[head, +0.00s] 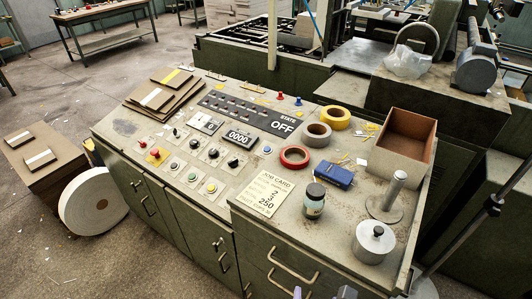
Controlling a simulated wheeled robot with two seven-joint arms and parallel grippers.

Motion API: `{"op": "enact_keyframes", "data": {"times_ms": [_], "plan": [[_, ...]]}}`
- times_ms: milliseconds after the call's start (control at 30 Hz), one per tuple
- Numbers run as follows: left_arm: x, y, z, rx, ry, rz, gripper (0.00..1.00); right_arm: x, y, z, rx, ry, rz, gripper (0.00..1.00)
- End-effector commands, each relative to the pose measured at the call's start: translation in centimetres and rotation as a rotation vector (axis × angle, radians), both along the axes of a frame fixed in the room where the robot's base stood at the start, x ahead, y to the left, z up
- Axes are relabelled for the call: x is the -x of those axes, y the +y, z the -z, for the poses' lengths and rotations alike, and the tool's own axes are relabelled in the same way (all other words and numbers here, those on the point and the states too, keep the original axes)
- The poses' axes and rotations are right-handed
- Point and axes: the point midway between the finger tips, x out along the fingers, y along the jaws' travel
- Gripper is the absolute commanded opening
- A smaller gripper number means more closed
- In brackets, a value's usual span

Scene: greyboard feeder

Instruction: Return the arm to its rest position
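Only small tips show at the bottom edge of the head view, pale ones and a dark one beside them, in front of the console drawers. They look like part of my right gripper (322,294), but the frame cuts them off. I cannot tell whether it is open or shut, and nothing held shows there. My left gripper and arm are not in view. The console (225,205) lies in front of me, with buttons, knobs and a display reading 0000 and OFF.
On the console stand a dark jar (314,201), a lidded metal pot (373,242), a metal post (386,200), a blue box (333,175), tape rolls (295,157), a job card (264,193) and an open box (405,140). A white roll (92,203) stands on the floor at left.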

Motion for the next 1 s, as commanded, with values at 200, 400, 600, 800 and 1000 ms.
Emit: {"op": "enact_keyframes", "data": {"times_ms": [200, 400, 600, 800, 1000], "plan": [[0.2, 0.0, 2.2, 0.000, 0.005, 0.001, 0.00, 1.7, -1.0, 7.4, -0.214, 0.130, 0.139, 1.00], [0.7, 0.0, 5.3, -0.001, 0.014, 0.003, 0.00, 5.6, -2.9, 17.3, -0.541, 0.306, 0.457, 1.00], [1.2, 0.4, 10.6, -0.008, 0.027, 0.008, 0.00, 15.0, -6.0, 31.0, -1.037, 0.438, 1.250, 1.00], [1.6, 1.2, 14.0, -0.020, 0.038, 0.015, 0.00, 24.1, -7.7, 37.6, -1.350, 0.240, 2.096, 1.00], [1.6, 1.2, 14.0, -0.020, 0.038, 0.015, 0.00, 24.1, -7.7, 37.6, -1.350, 0.240, 2.096, 1.00]]}}
